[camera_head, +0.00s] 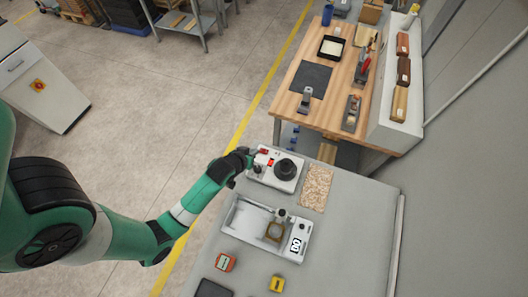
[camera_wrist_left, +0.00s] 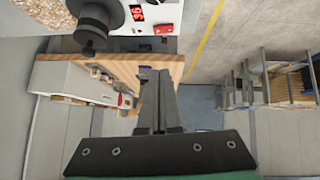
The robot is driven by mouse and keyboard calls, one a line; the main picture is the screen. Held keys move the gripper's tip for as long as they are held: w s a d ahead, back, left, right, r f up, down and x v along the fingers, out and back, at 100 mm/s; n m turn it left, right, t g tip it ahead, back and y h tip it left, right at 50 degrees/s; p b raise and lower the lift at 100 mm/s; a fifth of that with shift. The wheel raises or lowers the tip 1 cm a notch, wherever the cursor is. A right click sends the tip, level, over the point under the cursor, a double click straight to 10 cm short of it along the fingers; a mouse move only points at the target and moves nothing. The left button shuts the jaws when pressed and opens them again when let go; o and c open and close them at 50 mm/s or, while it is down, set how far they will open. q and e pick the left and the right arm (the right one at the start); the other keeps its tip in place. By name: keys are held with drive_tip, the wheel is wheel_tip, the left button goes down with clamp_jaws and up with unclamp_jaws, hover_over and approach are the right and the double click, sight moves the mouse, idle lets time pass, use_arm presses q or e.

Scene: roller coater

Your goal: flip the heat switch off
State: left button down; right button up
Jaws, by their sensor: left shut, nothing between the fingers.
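The white heating unit (camera_head: 284,180) with a black round part on top sits at the far left corner of the grey table. Which way the switch is set is too small to tell. My left gripper (camera_head: 255,156) is shut and empty, close to the unit's panel side. Its fingers (camera_wrist_left: 156,98) show together in the left wrist view, below the panel; contact cannot be told. My right gripper is out of view.
A white tray device (camera_head: 240,243) stands nearer on the grey table, with a tan chip pad (camera_head: 316,188) beside the unit. A wooden bench (camera_head: 297,75) with tools stands behind.

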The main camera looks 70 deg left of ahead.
sight(267, 150)
use_arm(q)
drive_tip(key=b+x, duration=0.4)
drive_tip(key=x, duration=0.6)
drive_tip(key=f, duration=0.1)
drive_tip(key=f+b, duration=0.1)
drive_tip(key=shift+w+d+f, duration=0.1)
drive_tip(key=shift+d+f, duration=0.1)
drive_tip(key=shift+f, duration=0.65)
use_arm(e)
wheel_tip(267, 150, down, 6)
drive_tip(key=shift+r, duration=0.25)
